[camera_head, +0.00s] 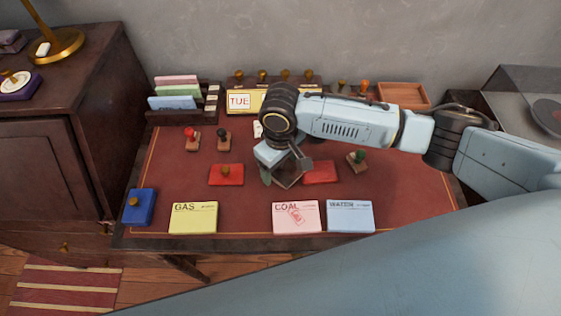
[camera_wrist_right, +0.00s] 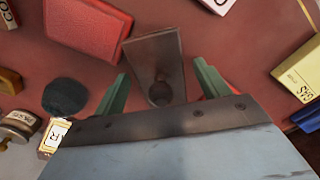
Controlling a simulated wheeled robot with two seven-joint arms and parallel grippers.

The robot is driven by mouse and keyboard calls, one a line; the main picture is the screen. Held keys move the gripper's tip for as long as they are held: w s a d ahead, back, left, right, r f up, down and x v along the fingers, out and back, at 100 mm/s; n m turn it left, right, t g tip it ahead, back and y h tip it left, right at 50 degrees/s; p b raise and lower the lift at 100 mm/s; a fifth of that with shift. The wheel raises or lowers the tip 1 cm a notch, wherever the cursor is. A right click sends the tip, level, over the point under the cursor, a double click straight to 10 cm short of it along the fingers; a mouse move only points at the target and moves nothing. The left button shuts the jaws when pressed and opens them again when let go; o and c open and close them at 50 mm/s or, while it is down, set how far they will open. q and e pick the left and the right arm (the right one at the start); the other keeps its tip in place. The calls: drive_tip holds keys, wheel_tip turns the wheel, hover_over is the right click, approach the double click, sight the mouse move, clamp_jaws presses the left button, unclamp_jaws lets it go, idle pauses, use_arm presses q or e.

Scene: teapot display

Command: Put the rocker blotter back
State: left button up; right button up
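A grey-brown piece with a round knob, which I take for the rocker blotter (camera_wrist_right: 156,50), shows between the fingers of my right gripper (camera_wrist_right: 161,82) in the wrist view. The two green fingers stand apart on either side of its knob end, with gaps visible. In the head view my right gripper (camera_head: 286,172) points down over the middle of the red desk top, and its dark parts make the blotter hard to pick out. I cannot tell its height above the desk. My left gripper is out of view.
GAS (camera_head: 193,217), stamped COAL (camera_head: 296,217) and WATER (camera_head: 350,217) cards line the front. An empty wooden tray (camera_head: 403,94) sits at the back.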

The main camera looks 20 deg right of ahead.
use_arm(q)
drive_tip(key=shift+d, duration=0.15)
use_arm(e)
drive_tip(key=shift+r, duration=0.2)
wheel_tip(320, 180, up, 6)
drive_tip(key=shift+r+p, duration=0.2)
drive_tip(key=shift+p, duration=0.45)
wheel_tip(320, 180, up, 6)
drive_tip(key=shift+f+p, duration=0.25)
drive_tip(key=shift+p, duration=0.35)
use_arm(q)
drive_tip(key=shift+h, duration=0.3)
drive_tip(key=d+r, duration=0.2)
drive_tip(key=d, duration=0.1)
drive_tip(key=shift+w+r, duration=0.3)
use_arm(e)
drive_tip(key=shift+r, duration=0.4)
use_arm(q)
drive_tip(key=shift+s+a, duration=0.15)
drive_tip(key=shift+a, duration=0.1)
